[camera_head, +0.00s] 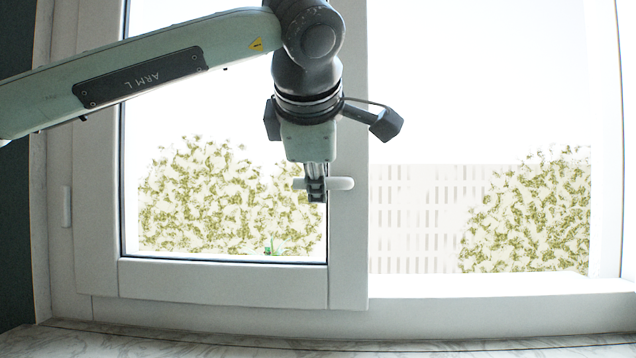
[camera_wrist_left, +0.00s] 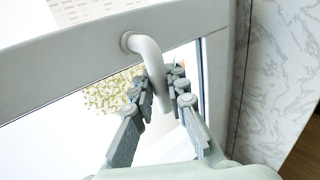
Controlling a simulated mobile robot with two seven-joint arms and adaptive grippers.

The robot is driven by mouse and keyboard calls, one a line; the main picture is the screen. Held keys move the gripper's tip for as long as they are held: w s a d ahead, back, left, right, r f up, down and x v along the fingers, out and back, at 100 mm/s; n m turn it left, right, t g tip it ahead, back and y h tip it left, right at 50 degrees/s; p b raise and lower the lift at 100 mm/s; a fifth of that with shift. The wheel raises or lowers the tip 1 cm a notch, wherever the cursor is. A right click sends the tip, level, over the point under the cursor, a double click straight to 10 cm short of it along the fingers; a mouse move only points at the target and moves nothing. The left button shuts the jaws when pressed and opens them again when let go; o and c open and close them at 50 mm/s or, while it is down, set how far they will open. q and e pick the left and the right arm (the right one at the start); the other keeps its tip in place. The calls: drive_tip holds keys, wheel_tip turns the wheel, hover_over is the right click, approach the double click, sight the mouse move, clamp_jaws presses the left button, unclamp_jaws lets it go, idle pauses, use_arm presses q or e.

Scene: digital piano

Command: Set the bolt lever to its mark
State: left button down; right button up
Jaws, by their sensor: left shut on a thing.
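The bolt lever (camera_head: 342,184) is a white handle on the right-hand stile of the window sash, lying about level. My left gripper (camera_head: 316,190) is shut on its left part, and a short end shows left of the fingers. In the left wrist view the lever (camera_wrist_left: 145,47) bends out of its round base on the frame and runs between the fingers of my left gripper (camera_wrist_left: 165,85). I cannot make out a mark for the lever. My right gripper is not in view.
The white sash (camera_head: 220,284) sits in the left half of the window frame. The right half shows a pale fence (camera_head: 415,215) and a bush (camera_head: 530,215) outside.

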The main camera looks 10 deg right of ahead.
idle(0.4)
use_arm(q)
drive_tip(key=c, duration=1.5)
unclamp_jaws()
drive_tip(key=v, duration=1.2)
